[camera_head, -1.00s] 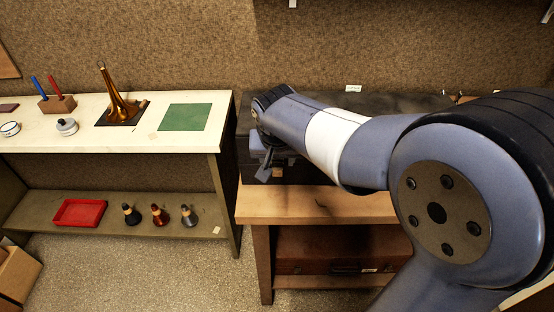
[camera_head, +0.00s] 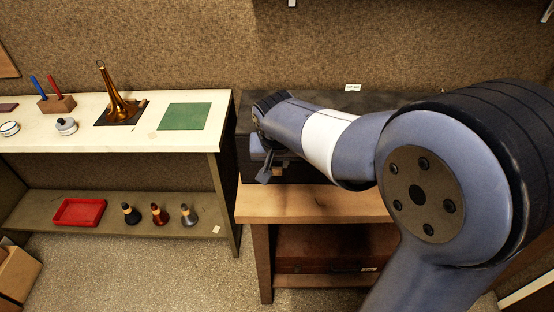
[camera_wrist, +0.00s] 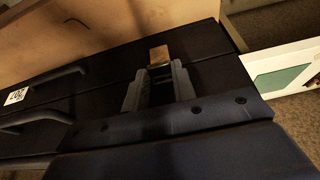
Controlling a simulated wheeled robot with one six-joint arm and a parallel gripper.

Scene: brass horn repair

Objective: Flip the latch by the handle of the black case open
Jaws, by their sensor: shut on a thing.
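The black case (camera_wrist: 105,68) fills much of the wrist view, with a dark handle (camera_wrist: 60,76) at the left. A small brass-coloured latch (camera_wrist: 159,53) shows on the case right at my fingertips. My gripper (camera_wrist: 156,72) has one finger on each side of the latch's dark lower part and is shut on it; the exact contact is dim. In the head view my gripper (camera_head: 268,168) is low at the case's front side, and my arm hides most of the case (camera_head: 345,100).
The case lies on a wooden bench (camera_head: 310,204) with a brown case (camera_head: 310,248) on its lower shelf. At left a pale table (camera_head: 70,137) bears a brass horn (camera_head: 115,103) and a green mat (camera_head: 186,117). A red tray (camera_head: 78,212) sits below.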

